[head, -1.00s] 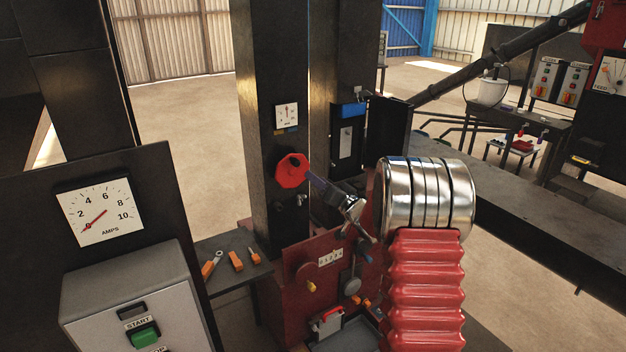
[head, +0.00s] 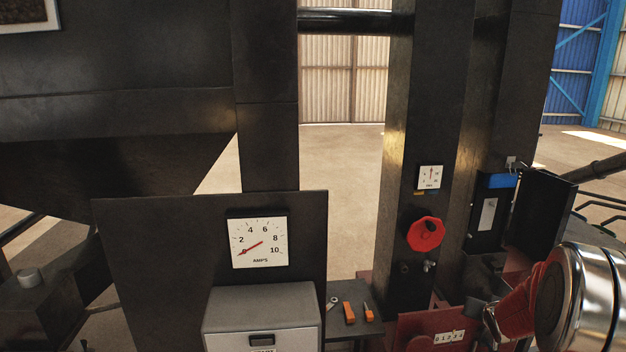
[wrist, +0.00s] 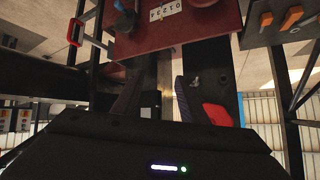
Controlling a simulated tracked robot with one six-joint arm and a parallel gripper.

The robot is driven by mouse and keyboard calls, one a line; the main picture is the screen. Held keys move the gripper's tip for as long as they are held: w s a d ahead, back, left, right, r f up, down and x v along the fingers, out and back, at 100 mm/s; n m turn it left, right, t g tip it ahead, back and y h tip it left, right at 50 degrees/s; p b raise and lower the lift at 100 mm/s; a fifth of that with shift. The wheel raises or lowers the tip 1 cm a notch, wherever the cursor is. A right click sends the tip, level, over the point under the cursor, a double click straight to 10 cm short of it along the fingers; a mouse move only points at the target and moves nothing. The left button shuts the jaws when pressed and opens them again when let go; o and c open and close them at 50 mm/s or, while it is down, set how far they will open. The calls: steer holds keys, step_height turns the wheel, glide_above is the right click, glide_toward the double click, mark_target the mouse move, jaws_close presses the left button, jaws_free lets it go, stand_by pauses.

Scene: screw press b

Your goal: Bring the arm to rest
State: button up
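My arm's silver cylinder (head: 585,300) and red ribbed sleeve (head: 520,300) are at the lower right of the head view. My gripper is mostly hidden behind them there. In the wrist view my gripper (wrist: 160,98) has its two dark purple fingers apart, with nothing held between them. The red knob (head: 425,234) on the black column is up and left of my arm in the head view, clear of the gripper. It also shows in the wrist view (wrist: 217,115), to the right of the fingers and apart from them.
An amps gauge (head: 259,241) and a grey control box (head: 262,312) stand at the left. Hand tools (head: 349,312) lie on a small shelf. A black column (head: 400,170) rises beside the arm.

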steer(key=s+a+r+n+g+y, duration=0.1)
steer(key=s+a+r, duration=0.4)
steer(key=s+a, duration=0.5)
steer(key=s+a+r+n+g+y, duration=0.1)
steer(key=s+a+r, duration=0.4)
steer(key=s+a, duration=0.5)
steer(key=s+a+r+n+g+y, duration=0.1)
steer(key=s+a+r, duration=0.4)
steer(key=s+a, duration=0.5)
steer(key=s+n+g, duration=0.1)
steer(key=s+n, duration=0.1)
steer(key=s, duration=0.3)
steer(key=shift+s+r+n, duration=0.3)
steer(key=shift+s+r, duration=0.1)
steer(key=shift+c, duration=0.3)
stand_by(0.6)
